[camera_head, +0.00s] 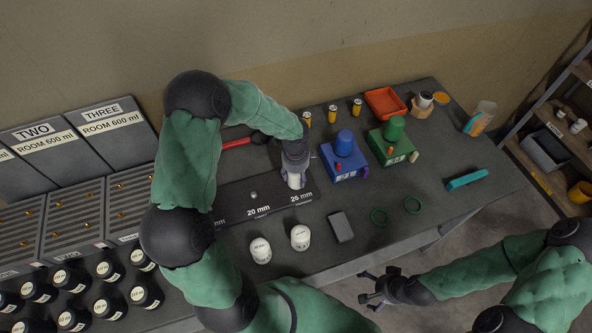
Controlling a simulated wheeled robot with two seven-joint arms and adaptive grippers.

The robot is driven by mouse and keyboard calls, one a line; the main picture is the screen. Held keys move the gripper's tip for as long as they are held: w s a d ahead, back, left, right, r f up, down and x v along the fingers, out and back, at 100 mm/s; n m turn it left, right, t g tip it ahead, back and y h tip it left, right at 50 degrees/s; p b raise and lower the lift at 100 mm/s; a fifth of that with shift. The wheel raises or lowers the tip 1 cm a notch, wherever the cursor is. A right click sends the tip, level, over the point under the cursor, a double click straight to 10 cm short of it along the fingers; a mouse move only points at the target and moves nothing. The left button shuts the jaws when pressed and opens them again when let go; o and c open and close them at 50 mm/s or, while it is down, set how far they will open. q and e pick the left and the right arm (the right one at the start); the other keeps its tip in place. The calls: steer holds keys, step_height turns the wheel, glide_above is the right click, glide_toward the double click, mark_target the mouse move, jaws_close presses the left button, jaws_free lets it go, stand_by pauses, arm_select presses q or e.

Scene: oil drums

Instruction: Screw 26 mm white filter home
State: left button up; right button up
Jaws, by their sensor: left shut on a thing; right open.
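A dark board (232,204) lies on the table, with labels that read 20 mm and 26 mm. My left gripper (295,168) points down over the board's right end and is shut on a white filter (294,183), just behind the 26 mm label. The filter is mostly hidden by the fingers; I cannot tell how far down it sits. Two more white filters, one at the left (260,251) and one at the right (300,238), stand on the table in front of the board. My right gripper (372,289) is open and empty, off the table's front edge.
A blue unit (344,160) and a green unit (391,145) stand right of the board. A red-handled tool (236,143) lies behind. Black bottles (110,270) stand at the left.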

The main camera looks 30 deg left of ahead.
arm_select(q)
steer(key=shift+s+m+p, duration=0.1)
steer(key=shift+m+p, duration=0.2)
steer(key=shift+m, duration=0.4)
steer(key=shift+f, duration=0.15)
arm_select(e)
steer(key=shift+r, duration=0.6)
steer(key=shift+r, duration=0.1)
arm_select(q)
steer(key=m+p, duration=0.4)
steer(key=shift+s+r, duration=0.1)
steer(key=shift+r, duration=0.1)
steer(key=shift+f+m+p, duration=0.1)
steer(key=shift+m+p, duration=0.7)
steer(key=shift+m, duration=0.3)
steer(key=shift+f, duration=0.15)
arm_select(e)
step_height(320, 180, up, 6)
steer(key=shift+f, duration=0.25)
